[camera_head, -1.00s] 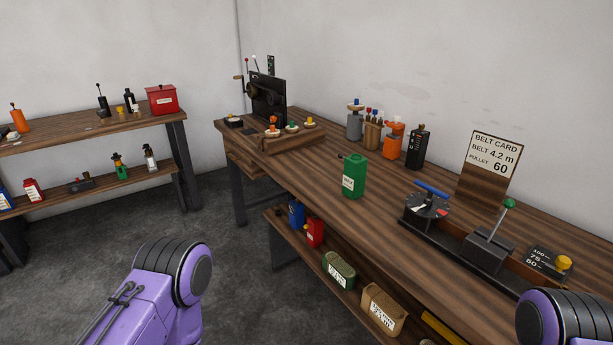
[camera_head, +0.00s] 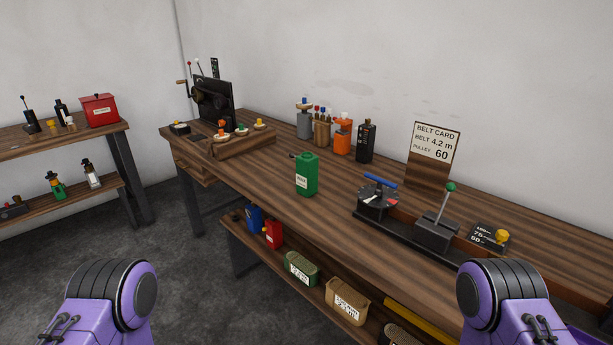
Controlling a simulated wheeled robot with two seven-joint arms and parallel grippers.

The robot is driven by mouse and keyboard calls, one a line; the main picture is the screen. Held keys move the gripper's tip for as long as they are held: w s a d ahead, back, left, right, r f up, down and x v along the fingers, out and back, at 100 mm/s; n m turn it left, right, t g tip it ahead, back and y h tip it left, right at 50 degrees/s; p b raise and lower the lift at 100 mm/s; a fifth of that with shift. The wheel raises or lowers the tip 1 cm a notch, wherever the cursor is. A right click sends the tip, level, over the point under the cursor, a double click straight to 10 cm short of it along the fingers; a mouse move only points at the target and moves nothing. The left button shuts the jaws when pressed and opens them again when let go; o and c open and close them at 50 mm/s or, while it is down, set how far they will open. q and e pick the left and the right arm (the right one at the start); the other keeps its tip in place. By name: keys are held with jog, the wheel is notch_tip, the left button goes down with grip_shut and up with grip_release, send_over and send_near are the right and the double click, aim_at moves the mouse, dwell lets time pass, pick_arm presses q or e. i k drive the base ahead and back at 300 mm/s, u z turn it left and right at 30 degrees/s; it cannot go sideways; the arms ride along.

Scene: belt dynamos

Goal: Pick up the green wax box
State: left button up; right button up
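A dark green box (camera_head: 301,269) with a white label lies on the lower shelf under the workbench, left of a tan box (camera_head: 347,301); its label is too small to read. A brighter green can (camera_head: 307,176) with a small white label stands upright on the bench top. My purple left and right arms show at the bottom left and bottom right, but neither gripper is in view. Both arms appear apart from the green box.
The workbench (camera_head: 275,190) holds a belt device with a blue handle (camera_head: 377,196), a green-knobbed lever (camera_head: 440,220) and a belt card (camera_head: 434,155). Blue (camera_head: 254,218) and red (camera_head: 272,234) containers share the lower shelf. Dark floor is clear at left.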

aim_at(308, 163)
jog(key=u, duration=0.8)
jog(key=k, duration=1)
jog(key=u, duration=0.95)
jog(key=i, duration=2.55)
jog(key=z, duration=0.85)
jog(key=i, duration=1.2)
jog(key=z, duration=1.55)
jog(key=i, duration=0.9)
jog(key=z, duration=1.25)
jog(key=i, duration=0.25)
jog(key=u, duration=0.85)
